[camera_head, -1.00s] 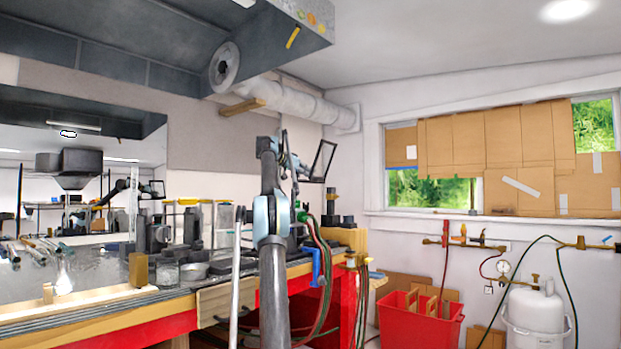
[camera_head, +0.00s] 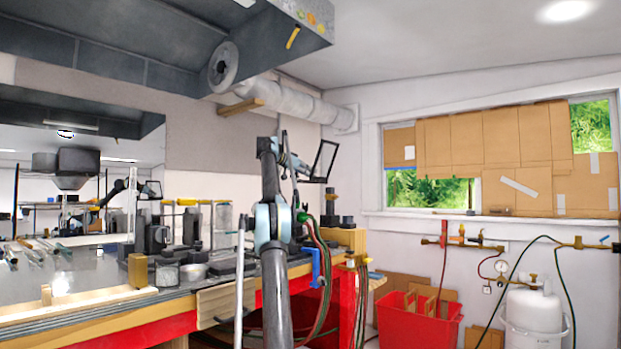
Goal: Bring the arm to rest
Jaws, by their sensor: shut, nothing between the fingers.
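My arm (camera_head: 272,240) rises from the bottom edge a little left of the middle. Its dark grey links and pale blue joint stand upright in front of the workbench. The upper part bends over near the top, with a pale blue piece (camera_head: 291,160) leaning to the right. I cannot make out my gripper or its fingertips; the end of the arm is not clearly shown. I see nothing held by the arm.
The workbench (camera_head: 100,316) with jars, tools and rods lies left of and behind my arm. A hood (camera_head: 120,62) hangs above it. A red bin (camera_head: 420,321) and a white tank (camera_head: 535,310) stand at the right. Hoses hang beside the arm.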

